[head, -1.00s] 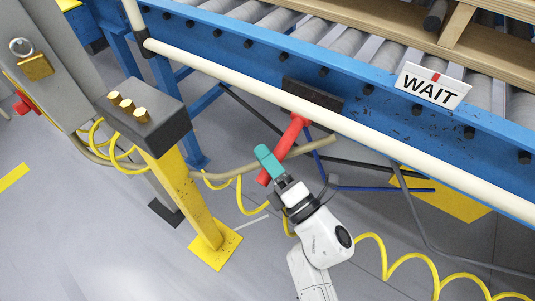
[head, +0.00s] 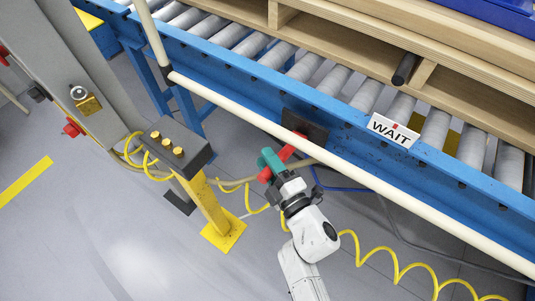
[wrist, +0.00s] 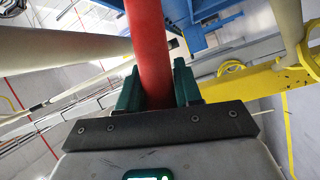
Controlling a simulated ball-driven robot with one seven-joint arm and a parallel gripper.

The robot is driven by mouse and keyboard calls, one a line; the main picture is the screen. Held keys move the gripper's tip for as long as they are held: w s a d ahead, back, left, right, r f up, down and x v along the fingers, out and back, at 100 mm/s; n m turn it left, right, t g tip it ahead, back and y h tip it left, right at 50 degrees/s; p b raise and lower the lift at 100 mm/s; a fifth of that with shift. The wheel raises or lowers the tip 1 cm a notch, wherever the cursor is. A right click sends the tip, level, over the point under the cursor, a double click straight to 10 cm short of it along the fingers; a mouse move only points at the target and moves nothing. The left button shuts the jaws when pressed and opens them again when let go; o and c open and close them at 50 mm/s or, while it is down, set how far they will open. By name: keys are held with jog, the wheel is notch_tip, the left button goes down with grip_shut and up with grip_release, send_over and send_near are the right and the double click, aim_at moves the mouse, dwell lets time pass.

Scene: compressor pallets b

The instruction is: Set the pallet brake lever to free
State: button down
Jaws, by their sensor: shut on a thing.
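The red brake lever (head: 292,147) comes out from a dark plate (head: 304,129) on the side of the blue conveyor frame and slants down to the left, below the cream rail. My gripper (head: 271,164) has teal fingers and is shut on the lever near its lower end. The lever's red tip shows just past the fingers. In the wrist view the lever (wrist: 149,45) runs between the two teal fingers of my gripper (wrist: 158,88) and continues out of the top of the picture. The free and locked marks are not visible.
A cream rail (head: 350,178) runs along the conveyor just above my gripper. A WAIT sign (head: 392,131) hangs on the frame. A yellow post (head: 210,210) with a dark button box (head: 175,145) stands at left. A coiled yellow hose (head: 400,270) lies at right.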

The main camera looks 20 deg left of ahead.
jog(key=shift+w+d+r+m+h+p, duration=0.15)
jog(key=shift+r+m+p, duration=0.25)
jog(key=shift+p, duration=0.4)
jog(key=shift+w+a+r+m+h+p, duration=0.15)
jog(key=shift+r+m+p, duration=0.25)
jog(key=shift+p, duration=0.4)
jog(key=shift+d, duration=0.15)
jog(key=c, duration=0.8)
grip_release()
jog(key=shift+c, duration=0.2)
jog(key=p+v, duration=0.1)
jog(key=v, duration=0.9)
jog(key=shift+s+d, duration=0.25)
jog(key=shift+d, duration=0.05)
